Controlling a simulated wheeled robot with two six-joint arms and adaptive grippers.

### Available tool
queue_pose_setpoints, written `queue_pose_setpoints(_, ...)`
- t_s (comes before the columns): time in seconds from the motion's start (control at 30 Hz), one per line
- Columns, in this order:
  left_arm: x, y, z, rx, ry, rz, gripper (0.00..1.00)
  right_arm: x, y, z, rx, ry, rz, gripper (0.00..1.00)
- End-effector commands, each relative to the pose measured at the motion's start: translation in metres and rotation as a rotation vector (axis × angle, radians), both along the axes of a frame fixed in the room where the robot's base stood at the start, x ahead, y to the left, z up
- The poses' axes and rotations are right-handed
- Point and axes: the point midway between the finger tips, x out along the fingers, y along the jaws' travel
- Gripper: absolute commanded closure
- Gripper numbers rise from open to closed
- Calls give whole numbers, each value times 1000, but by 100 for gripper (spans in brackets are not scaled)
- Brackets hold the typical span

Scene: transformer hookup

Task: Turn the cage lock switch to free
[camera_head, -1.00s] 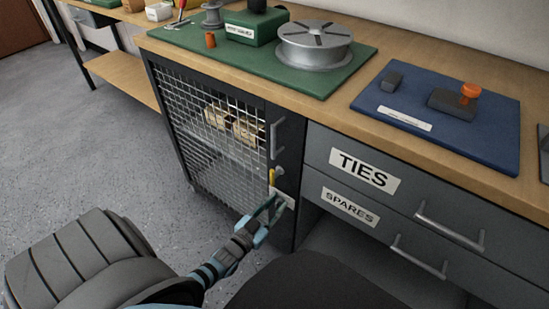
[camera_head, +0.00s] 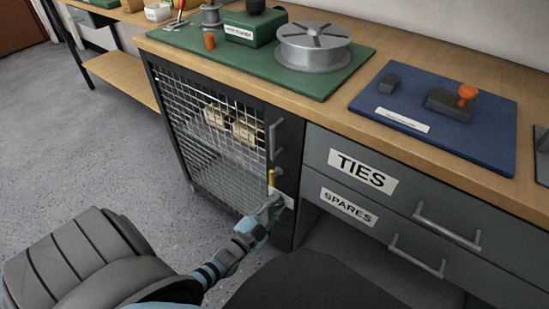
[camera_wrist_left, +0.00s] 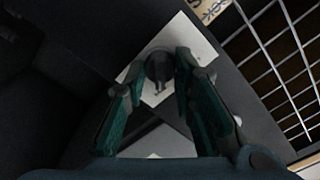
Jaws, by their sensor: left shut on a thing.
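The cage lock switch (camera_wrist_left: 159,67) is a dark round knob on a white label plate (camera_wrist_left: 192,42) in the left wrist view. My left gripper (camera_wrist_left: 157,72) has its two green-padded fingers on either side of the knob, shut on it. In the head view the gripper (camera_head: 275,204) reaches the white plate (camera_head: 284,198) on the dark post beside the mesh cage door (camera_head: 212,130). The knob is hidden there by the fingers. A small yellow piece (camera_head: 271,178) sits just above the plate. My right gripper is not in view.
The cage has a vertical handle (camera_head: 275,139), with beige items (camera_head: 232,124) inside. Drawers labelled TIES (camera_head: 362,174) and SPARES (camera_head: 348,207) are to the right. The bench holds a green mat (camera_head: 180,38) with a metal reel and a blue mat (camera_head: 475,147). Floor on the left is clear.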

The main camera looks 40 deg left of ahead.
Motion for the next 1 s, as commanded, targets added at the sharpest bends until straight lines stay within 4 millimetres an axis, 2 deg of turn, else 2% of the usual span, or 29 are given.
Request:
queue_pose_setpoints(0.43,0,0,0,13,0,0,100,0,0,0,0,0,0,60)
queue_pose_setpoints(0.47,0,0,0,12,0,0,75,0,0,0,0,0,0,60)
queue_pose_setpoints(0.57,0,0,0,12,0,0,59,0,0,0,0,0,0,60)
queue_pose_setpoints(0.87,0,0,0,12,0,0,56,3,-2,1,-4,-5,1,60)
queue_pose_setpoints(1.0,-15,0,-1,12,2,-1,56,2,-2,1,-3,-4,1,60)
